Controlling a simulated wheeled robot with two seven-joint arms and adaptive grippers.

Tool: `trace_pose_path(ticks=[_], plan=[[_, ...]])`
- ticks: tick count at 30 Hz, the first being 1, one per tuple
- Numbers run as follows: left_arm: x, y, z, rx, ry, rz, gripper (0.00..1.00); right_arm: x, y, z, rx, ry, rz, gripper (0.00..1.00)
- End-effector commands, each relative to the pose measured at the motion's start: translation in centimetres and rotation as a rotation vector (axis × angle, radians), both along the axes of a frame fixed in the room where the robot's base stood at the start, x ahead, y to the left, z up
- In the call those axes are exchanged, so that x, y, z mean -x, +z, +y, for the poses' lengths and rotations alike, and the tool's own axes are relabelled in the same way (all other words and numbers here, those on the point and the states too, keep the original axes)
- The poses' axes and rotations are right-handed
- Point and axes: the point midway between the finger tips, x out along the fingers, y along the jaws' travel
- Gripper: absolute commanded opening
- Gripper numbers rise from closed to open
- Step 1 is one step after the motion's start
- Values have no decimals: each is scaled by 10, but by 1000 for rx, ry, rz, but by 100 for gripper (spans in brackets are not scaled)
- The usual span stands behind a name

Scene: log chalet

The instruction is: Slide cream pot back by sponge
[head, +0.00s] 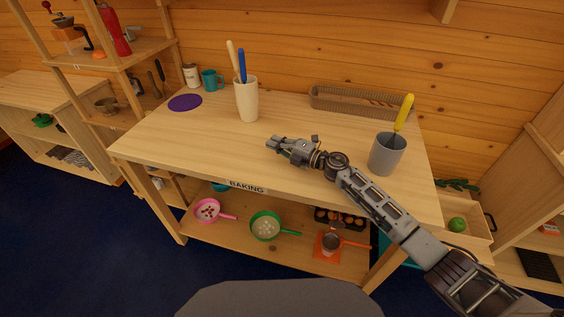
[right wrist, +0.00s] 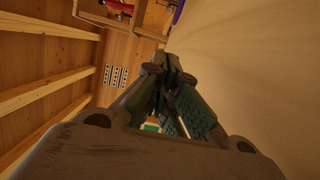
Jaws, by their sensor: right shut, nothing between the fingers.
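The cream pot (head: 247,104) stands upright on the wooden table (head: 330,125), towards the back left of its middle. A cream-handled and a blue-handled utensil stick up out of it. My right gripper (head: 271,143) is shut and empty, low over the table, in front of the pot and a little to its right, apart from it. Its fingers also show together in the right wrist view (right wrist: 170,65). I cannot make out a sponge in either view. My left gripper is not in view.
A grey pot (head: 385,156) with a yellow-handled utensil (head: 404,112) stands right of my right forearm. A woven tray (head: 345,111) lies along the back. A purple disc (head: 185,102), a teal mug (head: 210,80) and a white can (head: 191,76) are at the back left. The front left tabletop is clear.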

Motion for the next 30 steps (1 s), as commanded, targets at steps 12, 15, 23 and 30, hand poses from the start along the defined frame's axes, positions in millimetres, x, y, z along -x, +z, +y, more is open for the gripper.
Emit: trace_pose_path(ticks=[12, 15, 23, 30], plan=[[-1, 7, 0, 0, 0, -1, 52, 36, 0, -8, 0, -1, 1, 0], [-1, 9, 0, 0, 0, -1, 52, 44, 0, -9, 1, 0, 1, 0], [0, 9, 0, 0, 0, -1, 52, 57, 0, -12, 1, 0, 1, 0], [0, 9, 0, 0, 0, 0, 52, 58, 0, -12, 0, 0, 0, 0]])
